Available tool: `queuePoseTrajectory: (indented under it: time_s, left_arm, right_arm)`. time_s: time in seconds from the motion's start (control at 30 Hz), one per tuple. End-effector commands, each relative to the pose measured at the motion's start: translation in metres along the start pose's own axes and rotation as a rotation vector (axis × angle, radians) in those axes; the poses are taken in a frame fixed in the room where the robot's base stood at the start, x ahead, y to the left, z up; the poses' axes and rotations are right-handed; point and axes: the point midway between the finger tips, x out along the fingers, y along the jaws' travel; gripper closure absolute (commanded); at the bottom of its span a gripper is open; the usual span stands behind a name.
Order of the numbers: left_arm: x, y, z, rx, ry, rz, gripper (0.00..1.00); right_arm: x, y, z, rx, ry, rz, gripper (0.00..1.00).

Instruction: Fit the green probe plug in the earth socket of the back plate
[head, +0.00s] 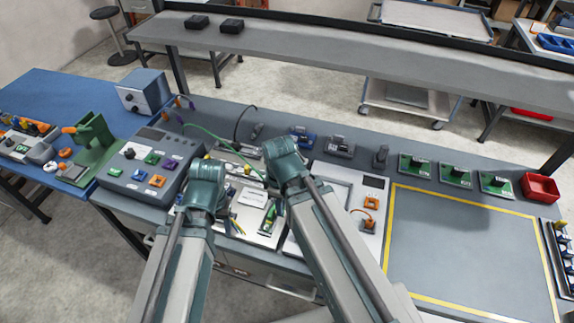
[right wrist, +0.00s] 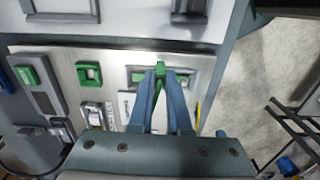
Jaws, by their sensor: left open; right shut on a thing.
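My right gripper (right wrist: 161,76) is shut on a small green piece (right wrist: 160,68), which I take to be the green probe plug, over a pale plate (right wrist: 115,65). Beside it on the plate are a green block with a light opening (right wrist: 88,72) and another green block (right wrist: 28,75). I cannot tell which is the earth socket, or whether the plug touches it. In the head view a green cable (head: 215,139) runs from the left to behind my right arm, which hides that gripper. My left gripper (head: 196,205) is low over the bench's left part; its fingers are mostly hidden.
A grey box with coloured sockets (head: 150,160) stands left of the arms. Green boards (head: 455,174) and a red bin (head: 540,187) are at the right. The yellow-outlined area (head: 455,245) is clear. A long shelf (head: 350,55) runs behind the bench.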

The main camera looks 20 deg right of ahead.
Motion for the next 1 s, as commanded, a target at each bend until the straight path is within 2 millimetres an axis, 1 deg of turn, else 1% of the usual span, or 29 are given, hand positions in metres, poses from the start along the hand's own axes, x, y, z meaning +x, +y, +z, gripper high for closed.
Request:
queuePoseTrajectory:
  time_s: [0.07,0.2,0.3,0.4,0.53,0.73,0.87,1.0]
  left_arm:
    - [-0.006,-0.001,0.000,0.000,0.000,0.000,0.34]
    - [-0.026,-0.003,0.002,0.000,0.000,0.000,0.34]
    - [-0.036,-0.003,0.002,0.000,0.000,0.000,0.34]
    - [-0.043,-0.004,0.003,0.000,0.000,0.000,0.34]
    - [-0.045,-0.004,0.003,0.000,0.000,0.000,0.34]
    - [-0.041,-0.004,0.002,0.000,0.000,0.000,0.34]
    - [-0.034,-0.003,0.002,0.000,0.000,0.000,0.34]
    - [-0.021,-0.002,0.001,0.001,0.000,0.000,0.34]
  right_arm:
    - [-0.006,0.015,-0.007,0.000,0.000,0.000,1.00]
    - [-0.026,0.061,-0.023,-0.005,0.000,0.000,1.00]
    - [-0.037,0.089,-0.030,-0.011,0.000,0.000,1.00]
    - [-0.043,0.109,-0.034,-0.015,0.000,0.000,1.00]
    - [-0.045,0.119,-0.035,-0.019,0.000,0.000,1.00]
    - [-0.042,0.119,-0.034,-0.020,0.000,0.000,1.00]
    - [-0.034,0.119,-0.034,-0.020,0.000,0.000,1.00]
    - [-0.021,0.119,-0.034,-0.019,0.000,0.000,1.00]
